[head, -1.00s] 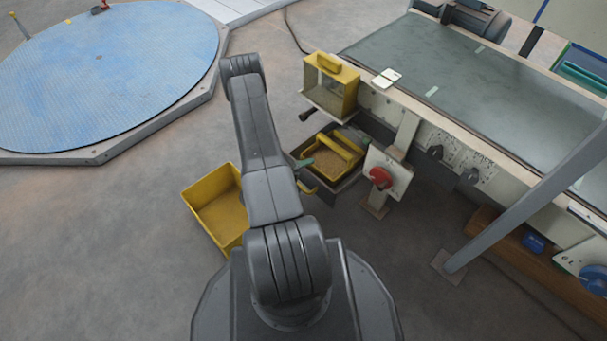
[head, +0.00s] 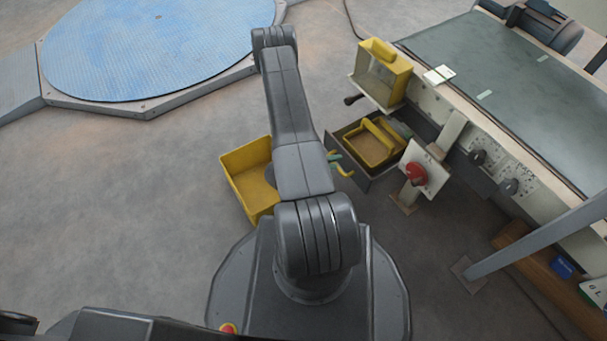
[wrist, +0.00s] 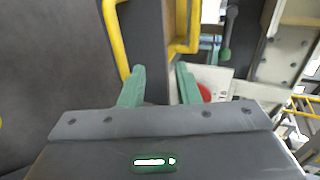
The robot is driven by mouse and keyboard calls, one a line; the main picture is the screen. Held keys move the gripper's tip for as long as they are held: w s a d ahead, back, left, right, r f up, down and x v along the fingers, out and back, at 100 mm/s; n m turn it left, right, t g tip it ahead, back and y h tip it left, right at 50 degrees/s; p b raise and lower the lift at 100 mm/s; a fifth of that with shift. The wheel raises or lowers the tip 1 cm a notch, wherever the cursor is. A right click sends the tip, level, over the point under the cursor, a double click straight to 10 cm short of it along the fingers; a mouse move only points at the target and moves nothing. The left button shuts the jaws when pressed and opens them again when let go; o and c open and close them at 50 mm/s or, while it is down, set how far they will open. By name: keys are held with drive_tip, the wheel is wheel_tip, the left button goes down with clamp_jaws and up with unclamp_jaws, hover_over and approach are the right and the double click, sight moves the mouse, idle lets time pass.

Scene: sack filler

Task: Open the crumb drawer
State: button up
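The dark grey drawer (head: 349,178) is pulled out from under the machine's left end, with a yellow bow handle (head: 345,166) on its front. A yellow tray (head: 375,158) with its own arched handle and brown crumbs sits inside. My gripper (head: 335,157) is at the drawer's front left; my arm partly hides it. In the wrist view its green fingers (wrist: 160,86) are parted, with nothing visible held between them. The drawer handle (wrist: 116,42) runs down to the left fingertip; I cannot tell whether they touch. The tray (wrist: 185,47) shows beyond the right finger.
An open yellow bin (head: 243,160) stands on the floor left of my arm. A yellow hopper box (head: 398,84) is above the drawer. A red knob on a post (head: 415,174) stands right of it. The floor at the left is clear.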

drive_tip(key=s+f+p+v, duration=0.1)
drive_tip(key=f+v, duration=0.1)
drive_tip(key=v, duration=0.9)
drive_tip(key=shift+s+a, duration=0.25)
drive_tip(key=shift+a, duration=0.25)
idle(0.3)
drive_tip(key=shift+o, duration=0.5)
